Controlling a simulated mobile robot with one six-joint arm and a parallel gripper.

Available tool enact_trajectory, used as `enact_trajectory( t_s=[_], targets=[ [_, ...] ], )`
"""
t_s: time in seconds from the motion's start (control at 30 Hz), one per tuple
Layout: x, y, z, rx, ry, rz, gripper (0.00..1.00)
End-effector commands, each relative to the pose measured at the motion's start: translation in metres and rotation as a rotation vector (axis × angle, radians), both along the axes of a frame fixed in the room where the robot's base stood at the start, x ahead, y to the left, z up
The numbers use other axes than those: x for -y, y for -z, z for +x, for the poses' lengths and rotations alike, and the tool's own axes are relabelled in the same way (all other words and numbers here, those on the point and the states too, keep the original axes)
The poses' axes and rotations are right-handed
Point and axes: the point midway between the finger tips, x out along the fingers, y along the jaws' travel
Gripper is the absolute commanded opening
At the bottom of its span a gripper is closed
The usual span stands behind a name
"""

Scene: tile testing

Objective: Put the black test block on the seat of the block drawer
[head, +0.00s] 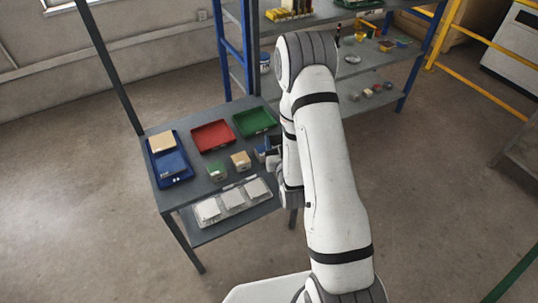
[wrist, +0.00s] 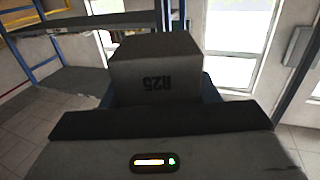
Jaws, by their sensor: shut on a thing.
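My gripper (head: 272,150) is at the right edge of the table, partly hidden behind my arm in the head view. In the wrist view it is shut on a dark grey block (wrist: 155,70) marked "R25", which looks like the black test block. The lettering is upside down in that view. The block's lower part is hidden by the gripper body. A pulled-out grey drawer or low shelf (head: 238,228) at the table's front holds several pale square pads (head: 232,200); it looks like the block drawer. The gripper is above and to the right of it.
A blue-posted shelf (head: 375,85) stands behind.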

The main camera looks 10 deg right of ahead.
Motion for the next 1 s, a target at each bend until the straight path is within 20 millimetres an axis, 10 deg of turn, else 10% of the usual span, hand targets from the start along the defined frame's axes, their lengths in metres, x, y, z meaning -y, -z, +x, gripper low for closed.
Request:
enact_trajectory(
  t_s=[0.37, 1.0],
  targets=[
    [-0.005, 0.007, 0.008, 0.006, -0.023, 0.0, 0.2],
    [-0.017, 0.034, 0.102, 0.012, -0.278, -0.007, 0.2]
  ],
)
